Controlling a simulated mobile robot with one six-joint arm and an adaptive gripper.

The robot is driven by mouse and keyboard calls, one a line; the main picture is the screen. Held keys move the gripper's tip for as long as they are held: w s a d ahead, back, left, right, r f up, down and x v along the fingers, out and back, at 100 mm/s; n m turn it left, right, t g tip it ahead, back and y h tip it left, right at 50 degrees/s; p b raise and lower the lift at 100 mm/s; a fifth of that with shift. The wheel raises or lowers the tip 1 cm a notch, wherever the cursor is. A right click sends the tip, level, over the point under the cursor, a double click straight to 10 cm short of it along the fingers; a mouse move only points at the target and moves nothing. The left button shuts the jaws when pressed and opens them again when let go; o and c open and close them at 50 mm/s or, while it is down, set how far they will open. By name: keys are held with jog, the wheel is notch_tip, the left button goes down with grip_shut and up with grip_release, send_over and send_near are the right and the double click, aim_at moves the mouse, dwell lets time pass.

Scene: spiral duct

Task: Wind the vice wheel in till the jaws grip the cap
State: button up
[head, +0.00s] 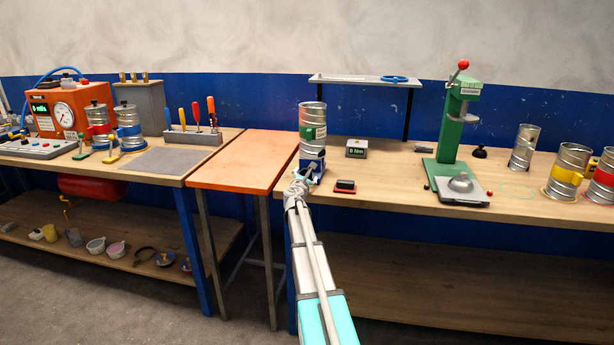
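A blue fixture (314,170) that looks like the vice stands at the left end of the right-hand bench, directly beyond the end of my arm. An upright ribbed metal duct piece (312,114) with a green part on its side rises from it. My gripper (302,178) is at the front of the blue fixture, very close to it; I cannot tell if it touches. Its fingers are too small and overlapped to show whether they are open or shut. I cannot make out the wheel, the jaws or the cap there.
A digital meter (356,148) and a small dark block on a red base (345,186) sit right of the fixture. A green press (455,130) and several ducts (524,147) stand farther right. The orange table (245,160) at left is clear.

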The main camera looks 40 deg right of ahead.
dwell(0.4)
jog(key=v, duration=1.2)
dwell(0.6)
jog(key=s+a+f+m+g+y, duration=0.4)
jog(key=s+a+f+m+y, duration=0.25)
jog(key=a, duration=0.75)
jog(key=s+a+f+m+g+y, duration=0.35)
jog(key=s+a+f+m, duration=0.4)
jog(key=a, duration=0.65)
jog(key=s+a+f+m+g+y, duration=0.45)
jog(key=s+a+m, duration=0.4)
jog(key=a, duration=0.65)
notch_tip(320, 180, up, 15)
jog(key=s+n+p, duration=0.1)
jog(key=p, duration=1.4)
jog(key=shift+d+h, duration=0.45)
